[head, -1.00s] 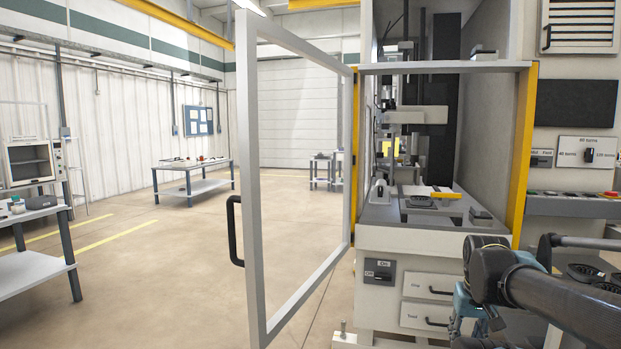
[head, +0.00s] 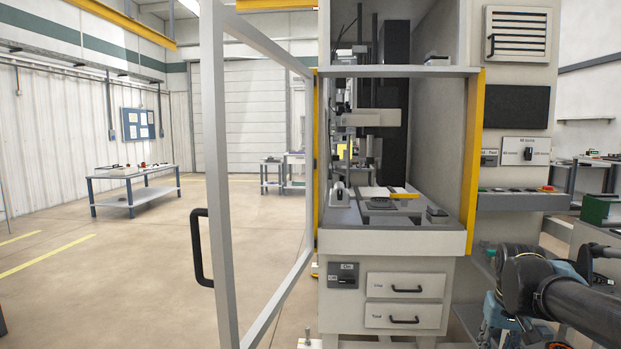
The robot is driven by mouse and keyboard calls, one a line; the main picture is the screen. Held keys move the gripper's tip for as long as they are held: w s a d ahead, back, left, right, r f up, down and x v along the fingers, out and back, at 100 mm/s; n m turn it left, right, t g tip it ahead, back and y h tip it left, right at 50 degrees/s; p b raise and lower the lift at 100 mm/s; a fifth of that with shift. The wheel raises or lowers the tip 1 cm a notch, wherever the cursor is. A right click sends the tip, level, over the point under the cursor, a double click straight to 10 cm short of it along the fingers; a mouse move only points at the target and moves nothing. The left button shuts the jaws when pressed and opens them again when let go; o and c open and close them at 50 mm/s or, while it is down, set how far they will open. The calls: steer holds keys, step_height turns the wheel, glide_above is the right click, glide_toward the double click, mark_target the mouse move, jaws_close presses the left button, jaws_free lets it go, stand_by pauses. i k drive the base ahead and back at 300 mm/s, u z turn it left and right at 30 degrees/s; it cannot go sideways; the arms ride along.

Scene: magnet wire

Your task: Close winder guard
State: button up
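The winder guard (head: 217,190) is a grey framed clear door, swung wide open on the left side of the winder cabinet. Its black handle (head: 199,248) is on the free edge, facing left. The winder (head: 395,242) stands behind it with its work bay uncovered, framed by yellow posts. My arm (head: 575,300) shows at the lower right, well apart from the guard and handle. My gripper (head: 497,318) is low at the picture's bottom edge, partly hidden by the arm and cut off, so its fingers cannot be made out.
A control panel (head: 522,200) with a red button is right of the winder. Two drawers (head: 403,314) and an On/Off switch (head: 343,275) are below the bay. A workbench (head: 133,190) stands far left. The floor left of the guard is clear.

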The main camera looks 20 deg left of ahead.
mark_target(215, 18)
steer(key=z, duration=1.4)
steer(key=k, duration=2.85)
steer(key=u, duration=1.4)
steer(key=i, duration=0.9)
